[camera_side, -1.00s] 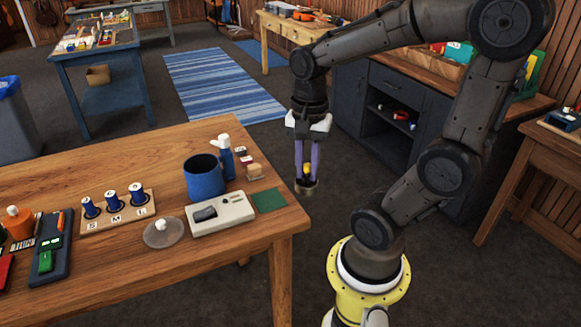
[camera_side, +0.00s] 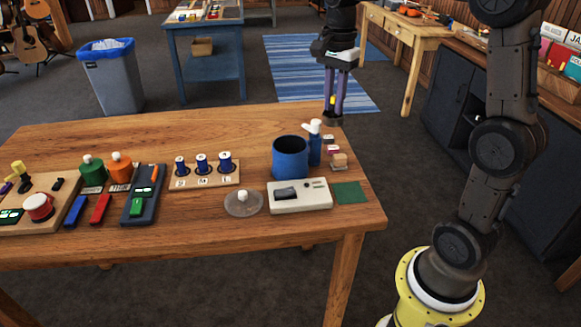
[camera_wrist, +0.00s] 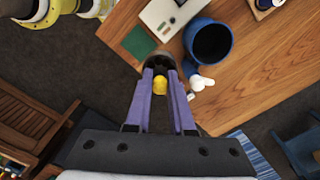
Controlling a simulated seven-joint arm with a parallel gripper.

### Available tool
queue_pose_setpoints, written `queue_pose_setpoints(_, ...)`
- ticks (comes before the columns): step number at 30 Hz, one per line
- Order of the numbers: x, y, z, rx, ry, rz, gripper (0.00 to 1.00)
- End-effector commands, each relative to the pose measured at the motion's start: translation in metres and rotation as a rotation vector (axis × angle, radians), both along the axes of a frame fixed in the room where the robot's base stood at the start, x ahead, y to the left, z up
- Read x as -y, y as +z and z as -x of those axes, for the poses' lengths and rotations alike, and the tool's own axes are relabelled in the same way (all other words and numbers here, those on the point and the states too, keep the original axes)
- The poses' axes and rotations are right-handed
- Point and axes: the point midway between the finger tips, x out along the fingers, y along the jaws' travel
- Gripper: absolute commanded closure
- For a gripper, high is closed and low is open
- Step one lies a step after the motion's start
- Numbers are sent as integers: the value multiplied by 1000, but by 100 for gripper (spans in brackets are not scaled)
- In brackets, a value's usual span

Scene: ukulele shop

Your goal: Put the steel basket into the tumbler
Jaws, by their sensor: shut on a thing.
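The blue tumbler (camera_side: 290,160) stands upright on the wooden table, its open mouth up. In the wrist view its dark inside looks empty, and its blue body (camera_wrist: 190,66) shows to the right of my gripper. My gripper (camera_side: 333,106) is shut on the yellow knob (camera_wrist: 160,84) of the small steel basket (camera_side: 333,119). The basket hangs below my fingertips, apart from the tumbler, behind and to its right in the side view. In the wrist view the basket (camera_wrist: 160,60) is partly hidden by the fingers and knob.
A blue bottle with a white top (camera_side: 315,145) stands close to the tumbler's right. A white device (camera_side: 300,196), a green pad (camera_side: 349,192) and a clear disc with a white knob (camera_side: 243,203) lie in front. A spool board (camera_side: 204,178) is left.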

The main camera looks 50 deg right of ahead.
Motion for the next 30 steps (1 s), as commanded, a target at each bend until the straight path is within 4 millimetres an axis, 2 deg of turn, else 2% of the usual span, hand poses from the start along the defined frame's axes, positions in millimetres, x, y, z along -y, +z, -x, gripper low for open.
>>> queue_pose_setpoints(1,1,-4,-18,-3,5,-1,100)
queue_pose_setpoints(6,3,-21,-70,-3,18,-1,100)
queue_pose_setpoints(12,-3,-54,-109,-3,52,-1,100)
queue_pose_setpoints(17,-9,-76,-113,-2,67,0,100)
queue_pose_setpoints(24,-11,-118,-113,-4,70,-1,100)
queue_pose_setpoints(30,-10,-138,-113,0,70,0,100)
